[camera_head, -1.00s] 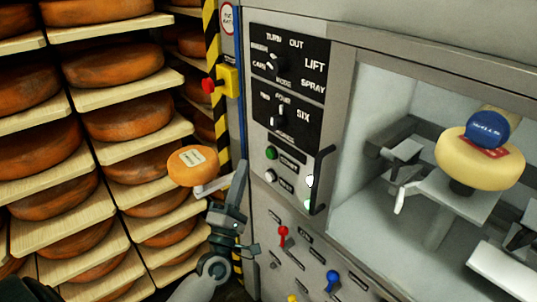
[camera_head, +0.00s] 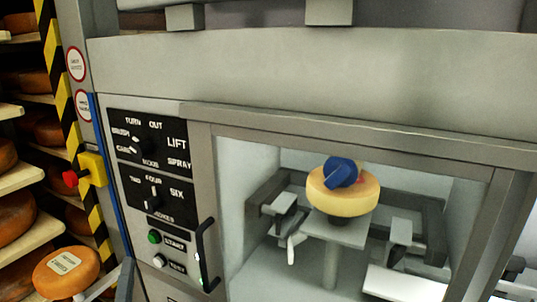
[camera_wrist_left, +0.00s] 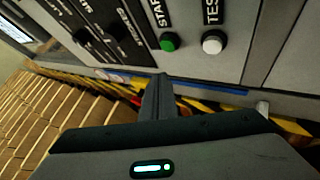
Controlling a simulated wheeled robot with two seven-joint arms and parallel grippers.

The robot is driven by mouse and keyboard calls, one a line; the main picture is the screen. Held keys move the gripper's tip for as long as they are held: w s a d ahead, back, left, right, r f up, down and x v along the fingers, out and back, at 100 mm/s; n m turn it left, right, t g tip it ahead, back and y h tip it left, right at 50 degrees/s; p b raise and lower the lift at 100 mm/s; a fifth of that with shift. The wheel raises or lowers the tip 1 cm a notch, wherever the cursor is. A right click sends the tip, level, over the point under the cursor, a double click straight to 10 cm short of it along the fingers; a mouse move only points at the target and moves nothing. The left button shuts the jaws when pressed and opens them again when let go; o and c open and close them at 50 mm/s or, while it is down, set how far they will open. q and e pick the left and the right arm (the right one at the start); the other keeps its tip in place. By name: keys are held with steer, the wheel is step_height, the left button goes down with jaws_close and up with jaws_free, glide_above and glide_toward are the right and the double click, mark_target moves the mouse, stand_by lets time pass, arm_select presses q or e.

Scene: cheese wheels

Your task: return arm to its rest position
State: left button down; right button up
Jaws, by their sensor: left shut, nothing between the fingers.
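My left gripper (camera_head: 125,281) shows only by its fingertips at the bottom left of the head view, in front of the machine's left edge. The rest of the arm is below the frame. In the left wrist view the fingers (camera_wrist_left: 160,100) are closed together with nothing between them, in front of the panel with the green START button (camera_wrist_left: 169,41) and white TEST button (camera_wrist_left: 213,42). My right gripper is not in view.
A yellow cheese wheel (camera_head: 343,203) with a blue piece on top sits on a pedestal inside the machine's chamber (camera_head: 232,220). A labelled orange cheese (camera_head: 66,272) is near the left gripper. A red emergency button (camera_head: 70,178), door handle (camera_head: 203,255) and cheese shelves (camera_head: 30,178) stand near.

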arm_select(q)
steer(key=s+d+f+m+g+h, duration=0.2)
steer(key=f+m+g, duration=0.2)
steer(key=f, duration=1.2)
steer(key=s+d+f+m+g+h, duration=0.1)
steer(key=s+d+f+m+g, duration=0.3)
steer(key=f, duration=1.1)
steer(key=s+d+f+m+g+h, duration=0.1)
steer(key=f+m+g+h, duration=0.3)
steer(key=f, duration=1.2)
steer(key=s+d+f+m+g+y, duration=0.15)
steer(key=s+f+m, duration=0.25)
steer(key=s+f, duration=0.7)
steer(key=s+f+m+g, duration=0.2)
steer(key=s+f, duration=0.3)
steer(key=s, duration=0.5)
steer(key=s+d+f+m+g, duration=0.1)
steer(key=s+f+m+g, duration=0.2)
steer(key=s+f, duration=0.3)
steer(key=s+f+m+g, duration=0.2)
steer(key=s+f+g, duration=0.2)
steer(key=s, duration=1.2)
step_height(320, 180, down, 2)
steer(key=shift+s+d+f+m+y, duration=0.1)
steer(key=shift+s+d+m+y, duration=0.15)
steer(key=shift+d+m+y, duration=0.15)
